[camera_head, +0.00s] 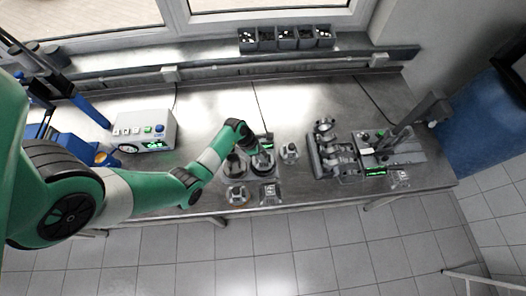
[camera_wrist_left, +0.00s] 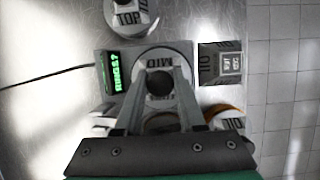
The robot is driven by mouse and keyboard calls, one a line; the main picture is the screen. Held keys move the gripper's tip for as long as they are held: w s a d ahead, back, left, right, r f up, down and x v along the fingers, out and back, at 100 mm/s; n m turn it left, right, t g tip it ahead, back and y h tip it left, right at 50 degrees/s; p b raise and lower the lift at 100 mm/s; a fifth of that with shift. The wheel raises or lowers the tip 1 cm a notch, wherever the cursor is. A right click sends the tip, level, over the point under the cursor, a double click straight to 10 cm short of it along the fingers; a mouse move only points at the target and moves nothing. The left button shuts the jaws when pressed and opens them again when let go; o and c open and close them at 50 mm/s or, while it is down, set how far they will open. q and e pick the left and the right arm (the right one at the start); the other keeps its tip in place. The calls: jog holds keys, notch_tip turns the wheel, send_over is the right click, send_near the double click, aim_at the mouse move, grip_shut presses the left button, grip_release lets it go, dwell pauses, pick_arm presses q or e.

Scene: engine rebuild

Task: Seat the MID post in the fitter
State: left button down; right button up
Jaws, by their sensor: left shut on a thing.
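In the left wrist view, a dark round knob (camera_wrist_left: 159,82) stands at the middle of a pale disc marked MID (camera_wrist_left: 158,62). My left gripper (camera_wrist_left: 158,90) is shut on the knob of this MID post, its two fingers closing in from below. Beside the disc is a dark block with a green display reading "RINGS" and a further mark (camera_wrist_left: 117,70), apparently the fitter. In the head view my left gripper (camera_head: 258,153) reaches down over the round piece by the green display. Whether the disc is fully down in the fitter cannot be told. My right gripper is not in view.
A piece marked TOP (camera_wrist_left: 130,16) stands close by, and a square block (camera_wrist_left: 222,64) sits on the other side. An engine block (camera_head: 335,157) stands to the right. A white instrument box (camera_head: 146,131) is at the left. Bins (camera_head: 285,39) line the sill.

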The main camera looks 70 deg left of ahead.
pick_arm(q)
jog(key=shift+f+b, duration=0.35)
jog(key=shift+f, duration=0.25)
dwell(0.7)
dwell(0.5)
grip_release()
dwell(0.3)
dwell(0.4)
notch_tip(320, 180, up, 6)
jog(key=p, duration=0.7)
jog(key=shift+r, duration=0.2)
jog(key=shift+f, duration=0.1)
